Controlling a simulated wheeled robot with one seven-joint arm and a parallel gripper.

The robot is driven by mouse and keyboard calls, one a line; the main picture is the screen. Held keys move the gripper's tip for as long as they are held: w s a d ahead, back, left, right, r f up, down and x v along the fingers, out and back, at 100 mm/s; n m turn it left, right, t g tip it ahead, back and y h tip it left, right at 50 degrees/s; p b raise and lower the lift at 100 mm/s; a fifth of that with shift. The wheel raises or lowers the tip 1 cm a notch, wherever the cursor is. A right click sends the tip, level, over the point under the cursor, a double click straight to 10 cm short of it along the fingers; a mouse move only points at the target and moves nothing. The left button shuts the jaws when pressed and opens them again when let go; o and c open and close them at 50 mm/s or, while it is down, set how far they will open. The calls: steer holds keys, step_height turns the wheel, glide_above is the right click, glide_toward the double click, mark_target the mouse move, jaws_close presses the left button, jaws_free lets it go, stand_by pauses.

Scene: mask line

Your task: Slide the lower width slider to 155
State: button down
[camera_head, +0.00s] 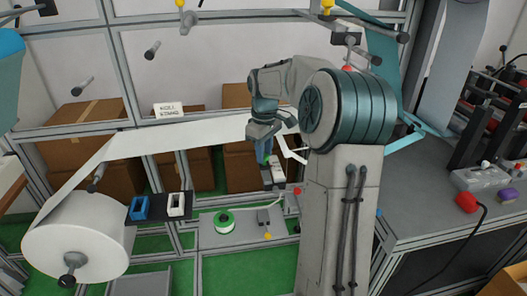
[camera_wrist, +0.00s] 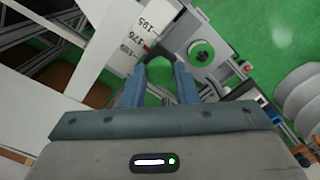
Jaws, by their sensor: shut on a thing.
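A green rounded knob (camera_wrist: 159,74) sits between my gripper's (camera_wrist: 160,88) two blue fingers in the wrist view, and the fingers are shut on it. It appears to be the lower width slider's knob. The slider's rail is mostly hidden there.
A white web (camera_head: 200,133) runs from a large roll (camera_head: 80,240) at the left toward my arm. A green-and-white ring (camera_head: 224,221) lies on a grey plate below; it also shows in the wrist view (camera_wrist: 201,53). Cardboard boxes (camera_head: 85,112) stand behind the frame.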

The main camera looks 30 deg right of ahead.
steer(key=shift+w+d+r+p, duration=0.15)
steer(key=shift+w+r+p, duration=0.1)
steer(key=shift+w+p, duration=0.3)
steer(key=shift+w+d+f+p, duration=0.1)
steer(key=shift+w+d+p, duration=0.15)
steer(key=shift+w, duration=0.3)
steer(key=c, duration=1.6)
jaws_free()
steer(key=o, duration=0.5)
steer(key=shift+w+f, duration=0.1)
steer(key=shift+c, duration=0.2)
steer(key=shift+a, duration=0.1)
step_height(320, 180, up, 14)
